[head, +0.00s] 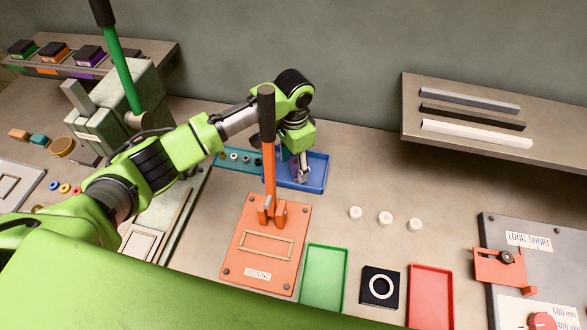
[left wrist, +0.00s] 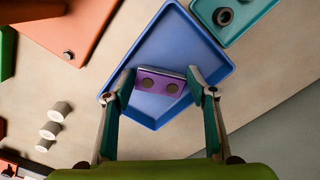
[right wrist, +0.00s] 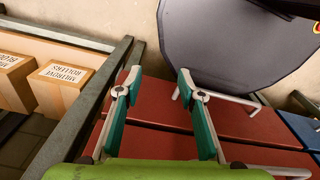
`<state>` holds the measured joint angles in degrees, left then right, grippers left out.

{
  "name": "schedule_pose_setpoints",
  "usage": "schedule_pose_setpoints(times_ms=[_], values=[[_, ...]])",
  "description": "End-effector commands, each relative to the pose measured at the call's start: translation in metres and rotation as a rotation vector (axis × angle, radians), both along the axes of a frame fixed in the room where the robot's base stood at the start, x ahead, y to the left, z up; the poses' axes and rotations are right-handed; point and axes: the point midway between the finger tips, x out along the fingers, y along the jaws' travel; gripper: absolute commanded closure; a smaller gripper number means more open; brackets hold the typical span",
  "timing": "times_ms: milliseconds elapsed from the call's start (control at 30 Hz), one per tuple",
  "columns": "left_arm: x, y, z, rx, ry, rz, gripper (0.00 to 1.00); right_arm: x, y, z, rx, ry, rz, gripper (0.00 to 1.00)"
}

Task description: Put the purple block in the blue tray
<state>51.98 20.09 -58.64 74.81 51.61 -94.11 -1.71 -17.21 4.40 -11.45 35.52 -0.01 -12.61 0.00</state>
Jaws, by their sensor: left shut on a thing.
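The blue tray (head: 319,172) lies on the bench behind the orange press plate. It also shows in the left wrist view (left wrist: 182,38). My left gripper (head: 302,176) is over the tray, pointing down. In the left wrist view it is shut on the purple block (left wrist: 160,82), which has two round dark spots on its face. The block appears within the tray's outline; I cannot tell whether it touches the tray floor. In the head view the block is mostly hidden by the gripper. My right gripper (right wrist: 157,82) is open and empty, away from the bench scene.
The orange press (head: 268,210) with its upright lever stands in front of the tray. A teal tray (head: 228,154) with small round parts adjoins at left. White cylinders (head: 385,218) stand at right. Green (head: 323,275) and red (head: 431,290) trays lie in front.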

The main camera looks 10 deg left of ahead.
Motion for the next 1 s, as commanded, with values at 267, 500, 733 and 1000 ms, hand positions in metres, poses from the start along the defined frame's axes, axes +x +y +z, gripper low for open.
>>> schedule_pose_setpoints(times_ms=[267, 500, 733, 1000], values=[[0.001, 0.000, 0.000, 0.000, -0.001, 0.000, 0.80, 0.000, 0.000, 0.000, 0.000, -0.001, 0.000, 0.64], [0.000, 0.000, -0.003, 0.001, -0.001, 0.000, 0.40, 0.000, -0.001, 0.000, -0.001, 0.000, 0.001, 0.64], [0.000, 0.000, -0.002, 0.000, -0.001, 0.000, 0.40, 0.000, -0.003, 0.000, -0.003, -0.001, 0.002, 0.64], [0.001, 0.000, 0.020, -0.001, -0.001, 0.000, 0.40, 0.000, -0.004, 0.020, -0.004, -0.001, 0.002, 0.64]])
